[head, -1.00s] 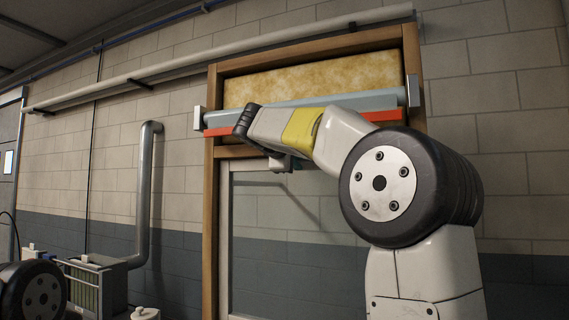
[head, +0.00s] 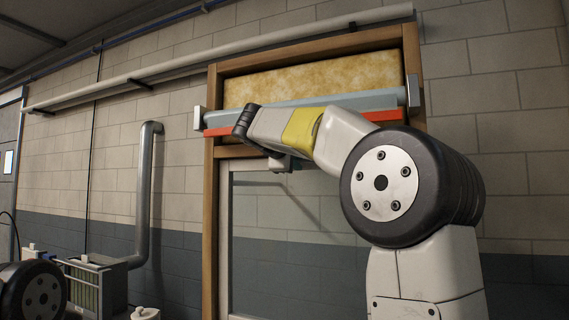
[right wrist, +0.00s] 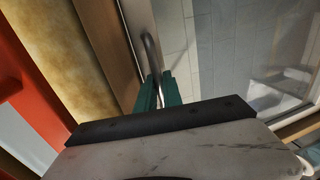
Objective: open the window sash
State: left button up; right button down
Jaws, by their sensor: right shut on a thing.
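The window sash (head: 223,235) has a pale grey frame around glass and sits inside a wooden window frame (head: 209,215). My right gripper reaches up to the sash's top; my forearm covers part of this area in the head view. In the right wrist view the teal fingers of my right gripper (right wrist: 158,92) are shut on a curved metal handle (right wrist: 151,52), which stands by the pale edge strip of the sash (right wrist: 136,18). The handle's far end and the contact between the fingers are partly hidden. My left gripper is not in view.
Above the sash, a grey roller bar (head: 310,107) and a red strip (head: 219,131) cross the frame below a yellowish foam panel (head: 310,78). A vertical metal pipe (head: 145,195) stands on the block wall to the left, beside a box-like unit (head: 95,283).

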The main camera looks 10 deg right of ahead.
jog(key=s+a+f+t+h, duration=0.1)
jog(key=s+a+f+t, duration=0.1)
jog(key=s+a, duration=0.3)
jog(key=s+a+f+t+h, duration=0.1)
jog(key=s+a+f, duration=0.3)
jog(key=s, duration=0.8)
jog(key=shift+a+t, duration=0.4)
jog(key=shift+a, duration=0.8)
jog(key=c, duration=1.8)
grip_release()
jog(key=shift+w, duration=0.1)
jog(key=shift+o, duration=0.2)
jog(key=v, duration=0.7)
jog(key=shift+s+a, duration=0.3)
jog(key=shift+f, duration=0.1)
